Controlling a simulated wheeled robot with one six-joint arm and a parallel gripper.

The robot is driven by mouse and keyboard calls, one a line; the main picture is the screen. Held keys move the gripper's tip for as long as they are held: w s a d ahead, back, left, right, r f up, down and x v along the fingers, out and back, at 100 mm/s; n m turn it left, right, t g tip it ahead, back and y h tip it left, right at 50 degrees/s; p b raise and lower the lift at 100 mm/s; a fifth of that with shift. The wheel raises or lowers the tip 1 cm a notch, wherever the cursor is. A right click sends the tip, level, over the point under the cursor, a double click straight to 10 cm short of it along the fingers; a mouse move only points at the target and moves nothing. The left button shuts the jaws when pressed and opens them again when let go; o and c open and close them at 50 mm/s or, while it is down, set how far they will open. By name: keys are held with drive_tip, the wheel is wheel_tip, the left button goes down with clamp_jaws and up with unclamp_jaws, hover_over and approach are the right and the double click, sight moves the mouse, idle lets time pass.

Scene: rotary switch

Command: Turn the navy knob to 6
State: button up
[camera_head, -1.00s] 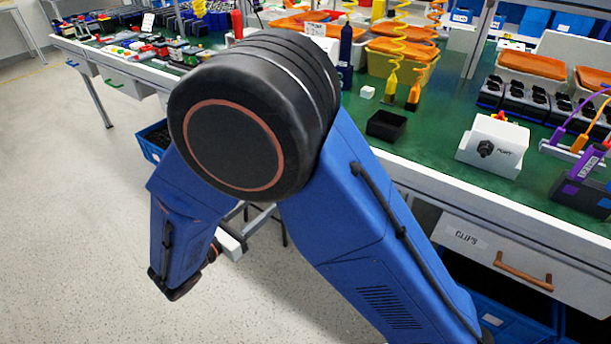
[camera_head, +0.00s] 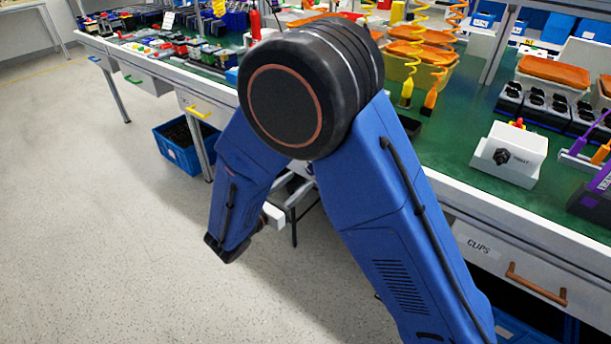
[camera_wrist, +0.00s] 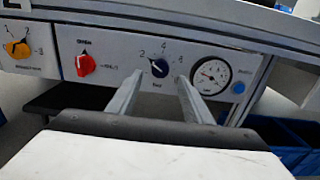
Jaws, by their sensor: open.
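The navy knob (camera_wrist: 160,68) is on a pale panel (camera_wrist: 110,50) in the wrist view, with the marks 2, 4 and 6 around its top. A pale pointer mark seems to lie toward its upper left, but it is too small to read surely. My gripper (camera_wrist: 160,78) is open, with one finger low on each side of the knob. Its fingertips appear close to the panel; I cannot tell whether they touch it. The knob is not visible in the head view.
Left of the navy knob are a red knob (camera_wrist: 85,65) and a yellow knob (camera_wrist: 18,49). Right of it are a round gauge (camera_wrist: 211,77) and a blue button (camera_wrist: 239,88). In the head view, a cluttered green workbench (camera_head: 455,150) stands behind my arm; open floor lies at left.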

drive_tip(key=shift+x, duration=2.4)
drive_tip(key=shift+c, duration=0.7)
drive_tip(key=c, duration=0.9)
